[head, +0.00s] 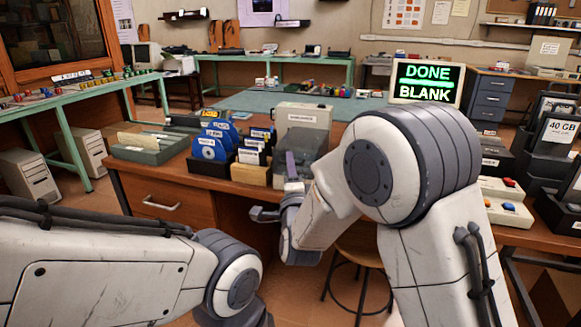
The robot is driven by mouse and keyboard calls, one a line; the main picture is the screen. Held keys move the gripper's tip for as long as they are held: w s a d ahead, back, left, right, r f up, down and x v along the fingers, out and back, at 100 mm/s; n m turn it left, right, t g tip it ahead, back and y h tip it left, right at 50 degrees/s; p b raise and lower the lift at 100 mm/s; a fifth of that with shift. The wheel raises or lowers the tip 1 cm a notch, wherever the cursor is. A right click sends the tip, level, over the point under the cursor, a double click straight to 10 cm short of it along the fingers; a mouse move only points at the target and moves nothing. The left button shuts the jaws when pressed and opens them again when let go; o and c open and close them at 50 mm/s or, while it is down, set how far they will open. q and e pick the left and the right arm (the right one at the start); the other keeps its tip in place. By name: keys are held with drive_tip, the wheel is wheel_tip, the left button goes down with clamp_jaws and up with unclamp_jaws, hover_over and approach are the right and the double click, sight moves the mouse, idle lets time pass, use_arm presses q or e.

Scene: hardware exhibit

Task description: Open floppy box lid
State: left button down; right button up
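A beige box (302,114) with a white label stands at the back of the wooden desk, left of the monitor. It looks like the floppy box, but I cannot tell whether its lid is shut. A grey unit (281,183) with an upright purple piece (291,164) is in front of it, partly hidden by my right arm. My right gripper (268,213) is low in front of the desk edge, below and apart from the box. Its fingers are small and partly hidden. My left arm enters from the left, and its gripper is out of view at the bottom.
Blue disk sleeves (208,150) and a wooden card holder (250,173) stand left of the grey unit. A green tray (150,153) is farther left. A monitor (427,82) reads "DONE BLANK". A button panel (505,210) is at right. A stool (360,245) stands below the desk.

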drive_tip(key=shift+w, duration=0.1)
clamp_jaws()
idle(1.4)
